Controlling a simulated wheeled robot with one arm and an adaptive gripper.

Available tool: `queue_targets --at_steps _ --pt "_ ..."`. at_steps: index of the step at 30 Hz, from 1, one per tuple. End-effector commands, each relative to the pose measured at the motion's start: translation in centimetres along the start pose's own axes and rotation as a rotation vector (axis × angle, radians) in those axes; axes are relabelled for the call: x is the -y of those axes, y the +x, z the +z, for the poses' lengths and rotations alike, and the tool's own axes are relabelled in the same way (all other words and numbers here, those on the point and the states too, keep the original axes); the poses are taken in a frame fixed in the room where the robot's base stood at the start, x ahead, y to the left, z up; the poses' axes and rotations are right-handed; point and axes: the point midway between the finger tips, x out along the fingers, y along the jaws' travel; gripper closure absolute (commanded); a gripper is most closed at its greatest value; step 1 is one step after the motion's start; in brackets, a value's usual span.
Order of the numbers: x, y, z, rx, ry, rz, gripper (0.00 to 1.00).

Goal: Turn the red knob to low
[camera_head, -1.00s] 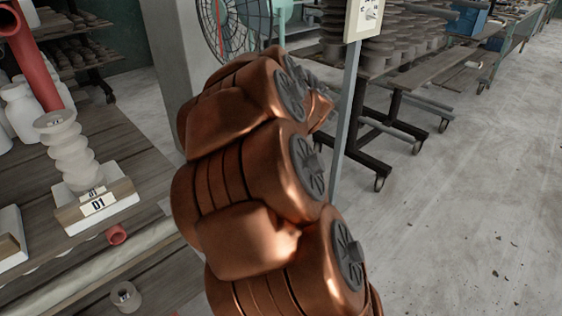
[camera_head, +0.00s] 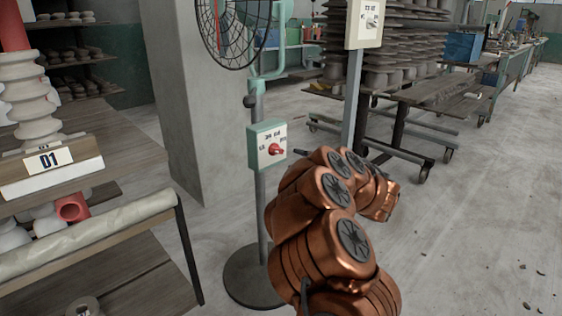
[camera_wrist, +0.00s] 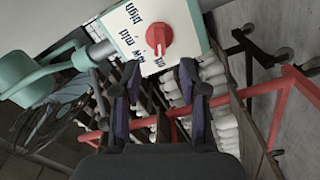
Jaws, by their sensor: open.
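The red knob (camera_head: 275,149) sits on the front of a pale control box with green sides (camera_head: 258,158), on the stand of a fan. In the wrist view the red knob (camera_wrist: 158,36) and white label face (camera_wrist: 135,30) are close, tilted, beyond my fingers. The printed words include "high" and "mid"; a third is partly hidden by a finger.
The fan (camera_head: 224,28) stands on a round dark base (camera_head: 250,280) beside a grey pillar (camera_head: 180,110). Another post carries a similar panel (camera_head: 368,22). A wooden bench (camera_head: 130,265) with the D1 block (camera_head: 50,175) is at left.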

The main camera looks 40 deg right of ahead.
Motion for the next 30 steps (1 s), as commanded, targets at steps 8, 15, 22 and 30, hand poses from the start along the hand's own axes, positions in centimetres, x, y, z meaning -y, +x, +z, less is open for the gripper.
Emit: queue_targets --at_steps 8,15,22,30 --pt "0.2 2.3 0.0 -0.004 0.001 0.001 0.57" --pt "0.1 5.8 0.0 -0.003 -0.001 0.001 0.57" --pt "0.0 7.6 -0.1 -0.002 -0.001 0.001 0.57" --pt "-0.1 7.7 -0.1 0.0 -0.001 0.001 0.59"
